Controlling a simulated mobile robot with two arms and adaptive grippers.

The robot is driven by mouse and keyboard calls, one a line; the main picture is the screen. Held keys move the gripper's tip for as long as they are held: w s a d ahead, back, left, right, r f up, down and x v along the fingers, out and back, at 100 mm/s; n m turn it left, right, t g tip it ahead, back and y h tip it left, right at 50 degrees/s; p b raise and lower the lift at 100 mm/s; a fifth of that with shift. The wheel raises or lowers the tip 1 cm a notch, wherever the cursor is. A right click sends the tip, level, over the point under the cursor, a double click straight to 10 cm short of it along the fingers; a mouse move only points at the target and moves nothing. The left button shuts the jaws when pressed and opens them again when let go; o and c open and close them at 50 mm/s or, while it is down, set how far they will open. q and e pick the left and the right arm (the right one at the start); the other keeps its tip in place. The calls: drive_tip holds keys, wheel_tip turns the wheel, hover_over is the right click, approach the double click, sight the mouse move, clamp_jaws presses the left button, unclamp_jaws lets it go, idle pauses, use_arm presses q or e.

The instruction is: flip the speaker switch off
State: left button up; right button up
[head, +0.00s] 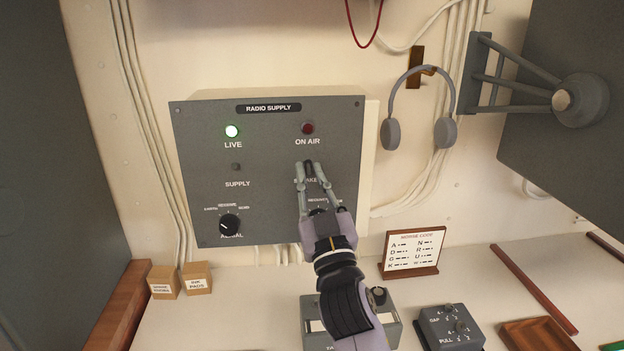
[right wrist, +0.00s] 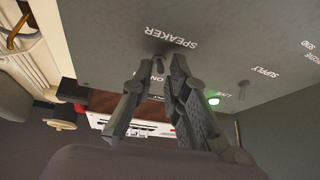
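The grey radio supply panel (head: 270,215) is on the wall in the head view. My right gripper (head: 308,170) is at the panel, over the SPEAKER label, which it partly covers. Its two fingers are apart, with a gap between the tips. The small dark speaker switch (head: 308,163) shows between the fingertips, but its lever position is too small to tell. In the right wrist view the fingertips (right wrist: 160,66) are close to the panel beside the SPEAKER label (right wrist: 172,37). My left gripper is in neither view.
The LIVE lamp (head: 232,131) glows green; the ON AIR lamp (head: 307,128) is dark red. The supply switch (head: 236,167) and aerial knob (head: 229,224) are to the left. Headphones (head: 418,100) hang at the right. A Morse code card (head: 411,252) and grey boxes stand on the desk below.

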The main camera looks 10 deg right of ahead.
drive_tip(key=shift+o, duration=1)
drive_tip(key=v, duration=1.2)
drive_tip(key=shift+d, duration=0.1)
